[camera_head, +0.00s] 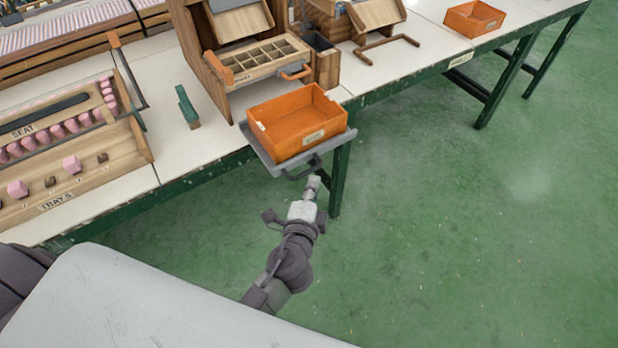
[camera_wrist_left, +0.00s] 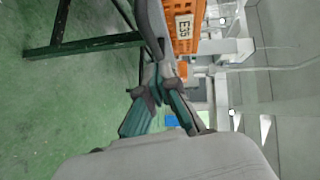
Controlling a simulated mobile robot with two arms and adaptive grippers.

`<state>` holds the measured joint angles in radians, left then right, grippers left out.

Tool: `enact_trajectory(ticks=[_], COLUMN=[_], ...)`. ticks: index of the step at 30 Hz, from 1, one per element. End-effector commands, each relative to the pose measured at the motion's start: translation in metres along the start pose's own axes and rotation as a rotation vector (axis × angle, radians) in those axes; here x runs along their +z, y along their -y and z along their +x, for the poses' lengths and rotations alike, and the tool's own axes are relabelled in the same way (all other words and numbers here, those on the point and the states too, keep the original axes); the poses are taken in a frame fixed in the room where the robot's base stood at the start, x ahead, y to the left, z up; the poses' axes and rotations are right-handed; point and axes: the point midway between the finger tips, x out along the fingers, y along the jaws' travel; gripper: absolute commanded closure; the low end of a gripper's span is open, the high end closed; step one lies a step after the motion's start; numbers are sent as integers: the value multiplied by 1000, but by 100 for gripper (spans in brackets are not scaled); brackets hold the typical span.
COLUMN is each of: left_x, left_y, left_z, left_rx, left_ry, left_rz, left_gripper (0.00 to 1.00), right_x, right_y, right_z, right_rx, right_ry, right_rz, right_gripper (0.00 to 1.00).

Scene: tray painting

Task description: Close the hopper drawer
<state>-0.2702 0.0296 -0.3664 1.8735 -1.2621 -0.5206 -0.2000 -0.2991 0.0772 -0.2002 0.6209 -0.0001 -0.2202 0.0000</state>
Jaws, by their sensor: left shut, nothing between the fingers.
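The hopper drawer (camera_head: 262,154) is a grey tray that sticks out past the front edge of the table. It carries an orange bin (camera_head: 297,125) with a small label on its front. A dark handle (camera_head: 301,172) is on the drawer's front. My left gripper (camera_head: 313,184) is just in front of the handle, its fingers shut and empty. In the left wrist view my fingertips (camera_wrist_left: 162,72) come together close to the dark handle (camera_wrist_left: 151,30), with the orange bin (camera_wrist_left: 187,42) beyond. I cannot tell whether they touch the handle. My right gripper is not in view.
A wooden stand with a divided tray (camera_head: 262,60) is behind the drawer. A green clamp-like tool (camera_head: 187,106) lies to the left. A green table leg (camera_head: 340,180) is beside my left gripper. The floor to the right is clear.

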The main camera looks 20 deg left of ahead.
Motion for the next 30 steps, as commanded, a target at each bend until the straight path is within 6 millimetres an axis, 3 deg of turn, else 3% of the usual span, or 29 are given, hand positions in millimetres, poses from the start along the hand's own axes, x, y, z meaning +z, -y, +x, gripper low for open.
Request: enact_trajectory(ticks=[6,22,30], left_x=[11,17,48], left_y=[0,2,14], left_z=[12,17,49], left_rx=[0,0,-3], left_ry=[0,-1,1], left_rz=[0,1,3], left_gripper=[100,100,100], right_x=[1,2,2], right_y=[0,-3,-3], right_z=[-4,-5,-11], right_rx=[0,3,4], right_ry=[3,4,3], right_rz=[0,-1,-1], right_gripper=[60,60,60])
